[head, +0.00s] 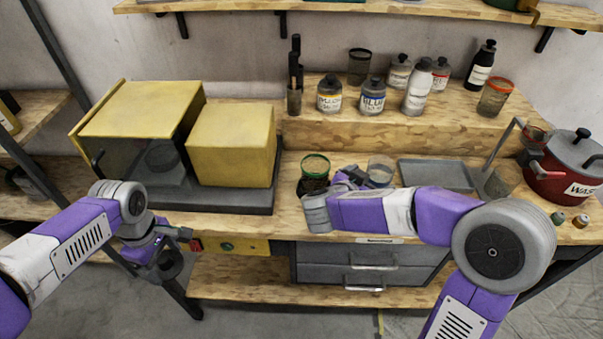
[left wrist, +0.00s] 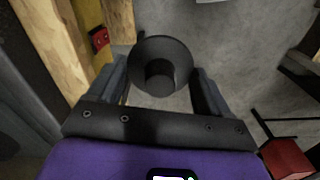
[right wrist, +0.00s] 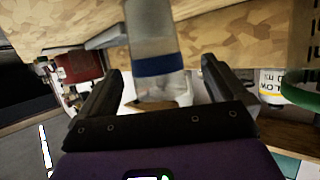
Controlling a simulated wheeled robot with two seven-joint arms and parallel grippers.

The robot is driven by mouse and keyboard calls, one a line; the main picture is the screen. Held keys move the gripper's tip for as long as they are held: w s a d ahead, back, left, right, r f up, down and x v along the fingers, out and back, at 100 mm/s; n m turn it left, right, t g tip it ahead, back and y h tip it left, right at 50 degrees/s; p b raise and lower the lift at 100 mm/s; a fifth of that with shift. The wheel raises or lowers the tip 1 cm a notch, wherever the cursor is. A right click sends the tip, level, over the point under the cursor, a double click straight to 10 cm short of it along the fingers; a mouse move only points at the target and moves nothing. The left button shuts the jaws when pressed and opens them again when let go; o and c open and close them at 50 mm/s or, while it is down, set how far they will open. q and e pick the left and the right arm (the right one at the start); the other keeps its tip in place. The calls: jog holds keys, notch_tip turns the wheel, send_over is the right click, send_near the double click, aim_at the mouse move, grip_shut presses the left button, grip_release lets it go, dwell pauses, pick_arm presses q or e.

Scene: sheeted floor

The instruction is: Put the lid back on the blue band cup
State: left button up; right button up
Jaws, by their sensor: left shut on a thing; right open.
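The blue band cup (right wrist: 152,35) is clear, with a blue band, and shows in the right wrist view just ahead of my right gripper (right wrist: 160,72). It seems to be the clear cup (head: 380,170) on the bench in the head view; its band is not clear there. My right gripper (head: 352,177) is open beside it; I cannot tell whether it touches. My left gripper (head: 163,250) is shut on a dark round lid (left wrist: 160,62) with a short knob. It holds the lid off the bench, over the floor in front of the yellow box.
A cup with a green rim (head: 315,168) stands left of the clear cup. A grey tray (head: 435,175) and a red pot (head: 568,180) are to the right. Bottles (head: 372,97) stand on the raised shelf behind. A yellow box (head: 230,145) is at left.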

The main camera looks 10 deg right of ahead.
aim_at(373, 182)
pick_arm(q)
notch_tip(373, 182, down, 2)
jog(key=shift+f+b, duration=0.15)
jog(key=shift+b, duration=1)
pick_arm(e)
jog(key=x, duration=0.4)
jog(key=shift+s+d+f, duration=0.15)
jog(key=shift+d+f, duration=0.15)
jog(key=shift+f, duration=0.1)
jog(key=shift+w+d, duration=0.25)
jog(key=c, duration=1.1)
jog(key=shift+r, duration=0.15)
pick_arm(q)
jog(key=shift+r+p, duration=1.2)
pick_arm(e)
jog(key=shift+r, duration=1.8)
pick_arm(q)
notch_tip(373, 182, up, 3)
jog(key=p, duration=0.2)
jog(key=shift+f+p, duration=0.2)
jog(key=shift+p, duration=0.1)
pick_arm(e)
jog(key=s+a, duration=1.1)
jog(key=a, duration=0.3)
jog(key=shift+a+f, duration=0.15)
